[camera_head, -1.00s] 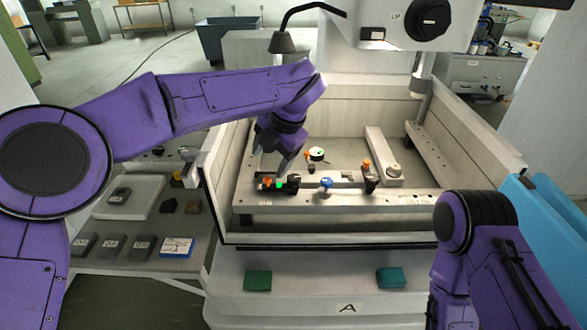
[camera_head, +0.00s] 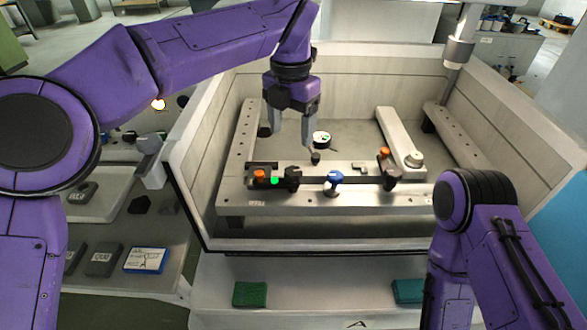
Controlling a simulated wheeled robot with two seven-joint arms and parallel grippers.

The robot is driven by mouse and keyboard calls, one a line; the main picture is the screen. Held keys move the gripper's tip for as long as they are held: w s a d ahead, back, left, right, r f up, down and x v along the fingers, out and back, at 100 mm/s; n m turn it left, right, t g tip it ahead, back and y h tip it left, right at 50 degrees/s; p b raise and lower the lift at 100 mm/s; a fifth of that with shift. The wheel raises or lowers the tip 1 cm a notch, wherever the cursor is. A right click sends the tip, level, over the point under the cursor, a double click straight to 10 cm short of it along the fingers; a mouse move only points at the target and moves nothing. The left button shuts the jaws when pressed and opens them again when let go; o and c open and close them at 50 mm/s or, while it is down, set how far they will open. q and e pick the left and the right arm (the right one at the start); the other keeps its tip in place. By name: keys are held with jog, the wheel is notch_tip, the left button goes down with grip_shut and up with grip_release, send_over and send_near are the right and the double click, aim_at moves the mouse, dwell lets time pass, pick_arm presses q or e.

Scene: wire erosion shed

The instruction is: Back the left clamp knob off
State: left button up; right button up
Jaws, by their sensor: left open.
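The left clamp's orange knob (camera_head: 259,174) sits at the left end of the bar on the machine's front rail (camera_head: 310,200). A bright green spot (camera_head: 274,181) and a black clamp part (camera_head: 292,178) are just to its right. My left gripper (camera_head: 293,143) is open and empty, fingers pointing down. In the picture it is above and to the right of the orange knob, apart from it. A second orange knob (camera_head: 385,152) tops the black right clamp (camera_head: 391,180). My right arm shows at the lower right; its gripper is out of view.
A blue knob (camera_head: 334,177) stands between the clamps. A round white-topped part (camera_head: 322,139) lies behind the bar. The tank's walls (camera_head: 200,150) surround the work area. Green (camera_head: 250,294) and teal (camera_head: 408,291) blocks sit on the front ledge.

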aim_at(292, 171)
pick_arm(q)
jog(key=f, duration=0.5)
jog(key=f+p, duration=0.1)
jog(key=f, duration=0.5)
jog(key=shift+w+d+f, duration=0.15)
jog(key=shift+w, duration=0.05)
jog(key=c, duration=1.1)
